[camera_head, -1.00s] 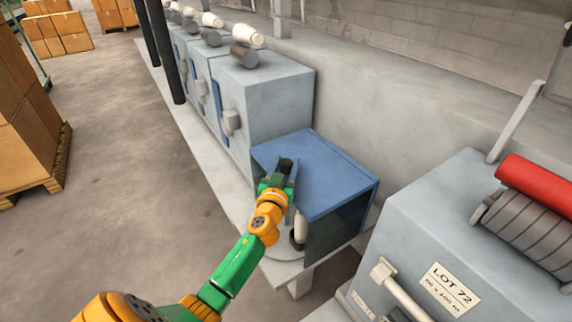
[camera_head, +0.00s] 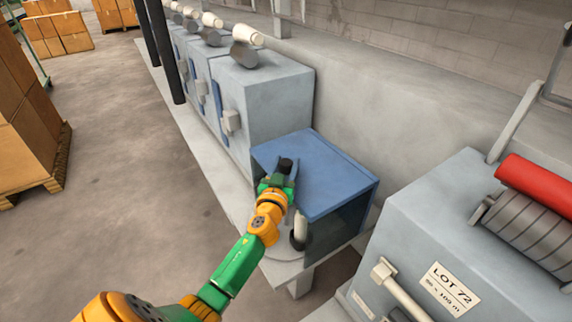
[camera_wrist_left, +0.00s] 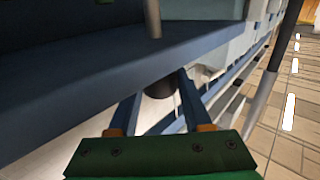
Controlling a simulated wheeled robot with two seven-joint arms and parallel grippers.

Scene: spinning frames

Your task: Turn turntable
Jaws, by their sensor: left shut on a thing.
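The turntable (camera_head: 282,250) is a pale grey round plate at the open front of a blue-topped box (camera_head: 325,170). It is partly hidden under the box and behind my arm. A white bobbin (camera_head: 300,226) with a dark foot stands upright on it. My left gripper (camera_head: 287,168) is at the front edge of the blue top, shut on a dark round piece (camera_head: 285,164). In the left wrist view, the left gripper's two blue-grey fingers (camera_wrist_left: 158,100) point at a dark round piece (camera_wrist_left: 160,89); the contact is not clear there. My right gripper is not in view.
A grey machine (camera_head: 430,240) labelled LOT 72, with a red roller (camera_head: 537,188), stands close on the right. Grey spinning units (camera_head: 265,100) line the wall behind. Boxes on a pallet (camera_head: 30,120) stand at left; the floor between is clear.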

